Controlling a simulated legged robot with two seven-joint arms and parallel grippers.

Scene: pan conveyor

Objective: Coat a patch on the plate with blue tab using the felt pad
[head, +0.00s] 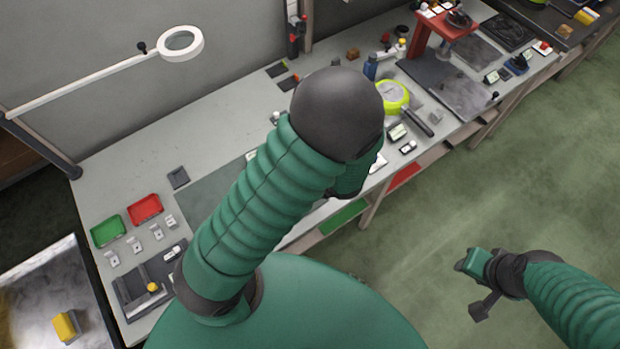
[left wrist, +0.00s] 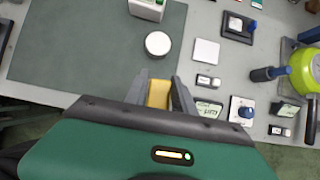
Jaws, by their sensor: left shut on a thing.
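In the left wrist view my left gripper (left wrist: 158,92) is shut on a small yellow block (left wrist: 158,95), which may be the felt pad. It is at the front edge of a dark green mat (left wrist: 85,45). A dark plate with a pale square (left wrist: 236,26) and a blue tab on its right side lies at the upper right. A white square piece with a round blue knob (left wrist: 242,109) lies right of the gripper. In the head view my left arm hides its own gripper.
A white round piece (left wrist: 158,43) and a blank pale square (left wrist: 206,52) lie beyond the gripper. A lime-green round tool (left wrist: 304,72) is at the right. Green (head: 108,231) and red (head: 146,209) trays stand at the bench's left. The mat's left side is clear.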

